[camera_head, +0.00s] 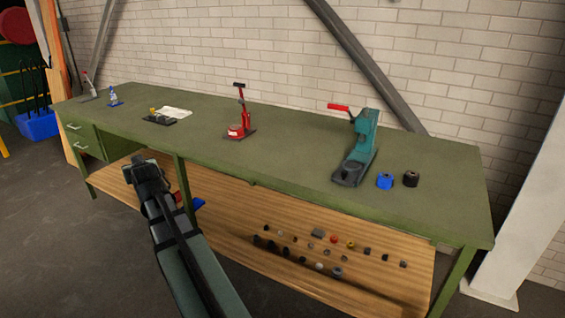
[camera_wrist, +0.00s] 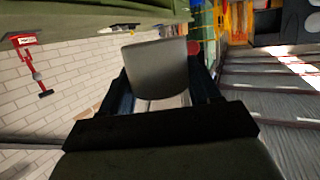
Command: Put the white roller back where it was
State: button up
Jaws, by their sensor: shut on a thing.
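My gripper (camera_wrist: 158,100) is shut on a smooth, pale grey block-like piece in the wrist view, which I take to be the white roller (camera_wrist: 155,68), shaded. The roller sits between the two dark fingers and stands out past them. In the head view my gripper (camera_head: 146,168) is in front of the left part of the green bench (camera_head: 290,147), near its front edge. The roller cannot be made out there.
On the bench stand a red press (camera_head: 240,125), a teal press (camera_head: 361,148), a blue cylinder (camera_head: 385,181) and a black cylinder (camera_head: 411,179). Several small parts lie on the wooden lower shelf (camera_head: 390,285). The bench top between the presses is clear.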

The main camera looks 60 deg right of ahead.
jog(key=s+d+m+g+h, duration=0.2)
jog(key=s+d+m, duration=0.1)
jog(key=s+d, duration=0.9)
jog(key=s+d+f+m+g+h, duration=0.1)
jog(key=s+d+m+g+h, duration=0.15)
jog(key=s+d, duration=1)
jog(key=s+d+m+g+h, duration=0.2)
jog(key=s+d, duration=0.4)
jog(key=d, duration=1.2)
jog(key=s+d+m+g, duration=0.5)
jog(key=s+d+g, duration=0.1)
jog(key=s, duration=0.5)
jog(key=s+d+r+m+g, duration=0.1)
jog(key=s+d+m+g, duration=0.4)
jog(key=s+d, duration=0.3)
jog(key=s+g, duration=0.1)
jog(key=s, duration=0.2)
jog(key=shift+s+r+h, duration=0.25)
jog(key=shift+s+h, duration=0.1)
jog(key=shift+s, duration=0.05)
jog(key=shift+g, duration=0.25)
jog(key=shift+f, duration=0.1)
jog(key=shift+f, duration=4.75)
jog(key=o, duration=1.2)
